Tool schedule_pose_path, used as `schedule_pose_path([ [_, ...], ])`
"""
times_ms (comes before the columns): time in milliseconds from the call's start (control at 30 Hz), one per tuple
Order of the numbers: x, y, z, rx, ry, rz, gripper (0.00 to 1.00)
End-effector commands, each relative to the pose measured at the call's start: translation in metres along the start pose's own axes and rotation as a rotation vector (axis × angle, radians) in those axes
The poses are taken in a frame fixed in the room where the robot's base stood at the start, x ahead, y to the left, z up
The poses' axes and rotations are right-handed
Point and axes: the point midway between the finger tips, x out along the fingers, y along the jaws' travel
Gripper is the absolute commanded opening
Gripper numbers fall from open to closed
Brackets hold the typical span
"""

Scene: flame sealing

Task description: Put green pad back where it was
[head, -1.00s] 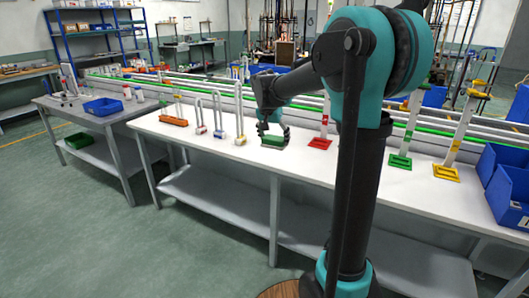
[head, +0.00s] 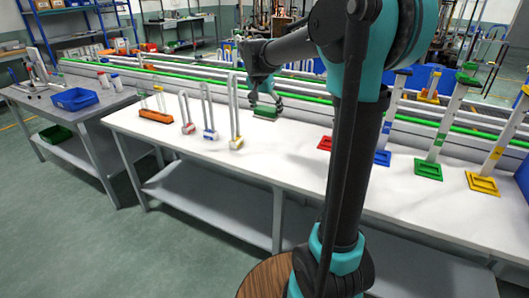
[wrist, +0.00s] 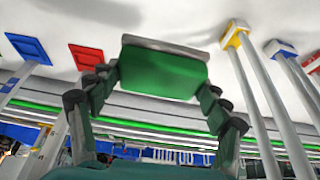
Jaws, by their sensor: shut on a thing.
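The green pad (head: 265,113) is a small green block with a grey layer along one side. My gripper (head: 264,101) is shut on it, over the back part of the white table (head: 290,165). I cannot tell how high above the tabletop it is. In the wrist view the green pad (wrist: 163,75) sits between the two dark fingers of my gripper (wrist: 160,95), roughly level. In the head view a stand with a green base (head: 428,169) is on the right side of the table.
Tall white loops with red (head: 187,128), blue (head: 209,134) and yellow (head: 236,142) bases stand left of the pad, beside an orange rack (head: 156,116). Stands with red (head: 324,143), blue (head: 382,157) and yellow (head: 482,182) bases are to the right. The tabletop's front middle is clear.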

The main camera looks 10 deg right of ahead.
Motion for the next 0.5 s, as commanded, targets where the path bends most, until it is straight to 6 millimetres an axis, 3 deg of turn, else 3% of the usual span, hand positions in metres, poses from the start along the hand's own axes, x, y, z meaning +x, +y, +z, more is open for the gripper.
schedule_pose_path([
  [167, 0.028, 0.0, 0.012, 0.0, 0.0, 0.0, 0.5],
  [500, 0.105, 0.0, 0.043, 0.0, 0.0, 0.0, 0.5],
])
